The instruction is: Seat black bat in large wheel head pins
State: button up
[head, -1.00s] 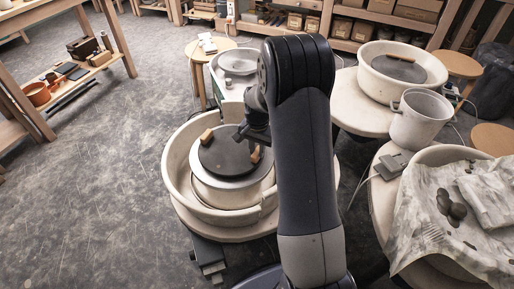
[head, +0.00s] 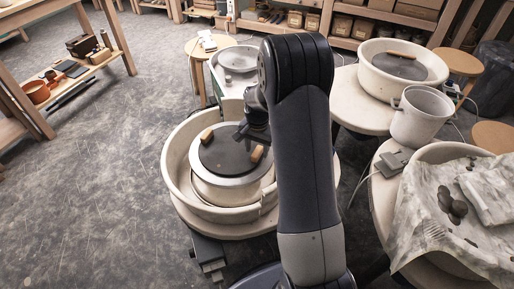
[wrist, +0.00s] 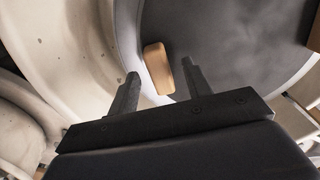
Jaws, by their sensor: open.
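The black bat (head: 226,157) is a dark round disc lying on the large wheel head (head: 232,189) inside the pale splash pan (head: 174,178). Two tan wooden blocks sit on the bat, one at its upper left edge (head: 206,136) and one at its right edge (head: 257,154). My gripper (wrist: 160,82) is open; in the wrist view its two dark fingers stand either side of one tan block (wrist: 158,68) at the bat's rim (wrist: 225,40). I cannot tell if they touch it. The pins are hidden, so I cannot tell whether the bat is seated on them.
A smaller wheel (head: 238,60) stands behind. A wooden shelf (head: 95,62) stands at left. The floor at left (head: 95,200) is clear.

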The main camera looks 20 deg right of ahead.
notch_tip(320, 180, up, 11)
jog(key=p, duration=0.2)
dwell(0.4)
jog(key=shift+f, duration=0.2)
notch_tip(320, 180, down, 10)
jog(key=shift+f+b, duration=0.25)
jog(key=shift+b, duration=0.8)
jog(key=shift+r+p, duration=0.45)
jog(key=shift+r, duration=0.25)
